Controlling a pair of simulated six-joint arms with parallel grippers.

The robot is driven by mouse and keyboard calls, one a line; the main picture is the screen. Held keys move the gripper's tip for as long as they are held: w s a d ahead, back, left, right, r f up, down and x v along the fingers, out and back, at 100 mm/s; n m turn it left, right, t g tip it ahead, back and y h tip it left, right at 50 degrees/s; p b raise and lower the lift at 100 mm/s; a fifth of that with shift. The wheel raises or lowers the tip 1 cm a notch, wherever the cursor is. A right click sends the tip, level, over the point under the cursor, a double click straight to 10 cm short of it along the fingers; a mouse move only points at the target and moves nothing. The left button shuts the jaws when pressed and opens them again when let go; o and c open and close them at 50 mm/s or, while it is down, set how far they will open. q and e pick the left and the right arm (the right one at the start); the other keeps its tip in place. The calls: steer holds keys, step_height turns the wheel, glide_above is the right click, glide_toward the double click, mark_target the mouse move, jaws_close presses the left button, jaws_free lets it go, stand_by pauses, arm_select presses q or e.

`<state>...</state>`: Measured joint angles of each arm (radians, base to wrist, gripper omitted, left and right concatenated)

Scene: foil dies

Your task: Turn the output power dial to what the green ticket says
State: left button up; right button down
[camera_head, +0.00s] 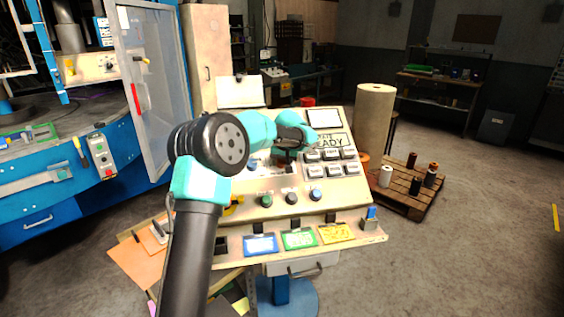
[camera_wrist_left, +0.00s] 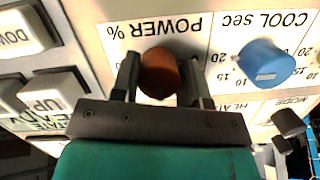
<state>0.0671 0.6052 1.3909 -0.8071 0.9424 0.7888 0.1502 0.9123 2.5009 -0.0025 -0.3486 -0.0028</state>
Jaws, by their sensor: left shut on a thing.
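The output power dial (camera_wrist_left: 160,74) is an orange-brown knob under the "POWER %" label in the left wrist view, which shows the panel upside down. My left gripper (camera_wrist_left: 160,82) is shut on this dial, one finger on each side of it. In the head view my left gripper (camera_head: 292,148) is at the upper middle of the control panel and hides most of the dial. The green ticket (camera_head: 299,239) lies on the front ledge of the panel, between a blue and a yellow ticket. Its writing is too small to read. My right gripper is not in view.
A blue knob (camera_wrist_left: 264,62) labelled "COOL sec" is beside the dial. Grey push buttons (camera_head: 331,162) fill the panel's right side. The blue ticket (camera_head: 260,244) and yellow ticket (camera_head: 337,232) flank the green one. A pallet (camera_head: 404,190) with rolls stands to the right.

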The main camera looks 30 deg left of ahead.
arm_select(q)
steer(key=shift+m, duration=0.4)
steer(key=m+y, duration=0.1)
steer(key=m, duration=0.3)
steer(key=shift+a+r+m+y, duration=0.1)
steer(key=shift+m+y, duration=0.3)
steer(key=shift+m, duration=1.4)
steer(key=o, duration=0.9)
steer(key=shift+o, duration=0.2)
steer(key=v, duration=1.7)
steer(key=shift+w+r, duration=0.15)
steer(key=shift+r, duration=0.1)
